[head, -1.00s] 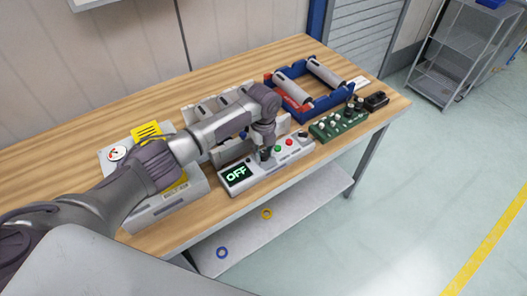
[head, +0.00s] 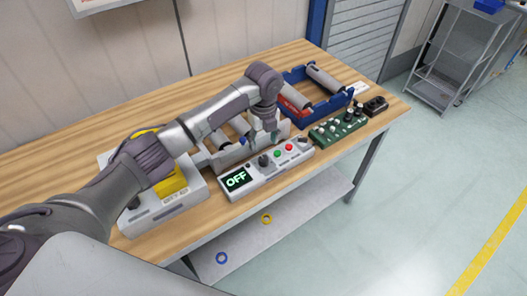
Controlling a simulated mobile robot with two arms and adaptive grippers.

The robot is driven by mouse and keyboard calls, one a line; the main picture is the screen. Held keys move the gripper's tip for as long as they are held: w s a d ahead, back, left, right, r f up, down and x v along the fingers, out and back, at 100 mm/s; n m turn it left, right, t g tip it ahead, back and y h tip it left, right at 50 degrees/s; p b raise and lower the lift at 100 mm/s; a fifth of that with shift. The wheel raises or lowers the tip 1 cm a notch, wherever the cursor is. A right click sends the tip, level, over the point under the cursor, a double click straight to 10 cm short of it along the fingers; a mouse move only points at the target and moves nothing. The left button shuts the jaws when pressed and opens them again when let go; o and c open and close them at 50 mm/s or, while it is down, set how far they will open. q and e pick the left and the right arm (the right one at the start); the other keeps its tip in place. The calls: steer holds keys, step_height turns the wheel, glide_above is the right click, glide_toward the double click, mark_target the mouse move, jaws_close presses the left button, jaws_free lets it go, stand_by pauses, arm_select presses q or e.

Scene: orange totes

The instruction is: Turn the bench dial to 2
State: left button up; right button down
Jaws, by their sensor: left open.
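The bench control box (head: 250,180) is a light grey panel at the front edge of the wooden bench. Its display (head: 236,179) reads OFF in green. A dark dial (head: 263,160) stands beside the display, left of a green and a red button. Its pointer is too small to read. My left gripper (head: 259,139) is open and empty, above and behind the dial and apart from it. One fingertip shows on each side, pointing down. My right gripper is out of view.
A second dark knob (head: 302,140) sits at the box's right end. A green panel with knobs (head: 337,129) and a blue frame with rollers (head: 349,97) stand to the right. A grey roller holder (head: 228,158) lies close behind the box.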

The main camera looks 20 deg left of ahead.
arm_select(q)
steer(key=shift+r, duration=2.15)
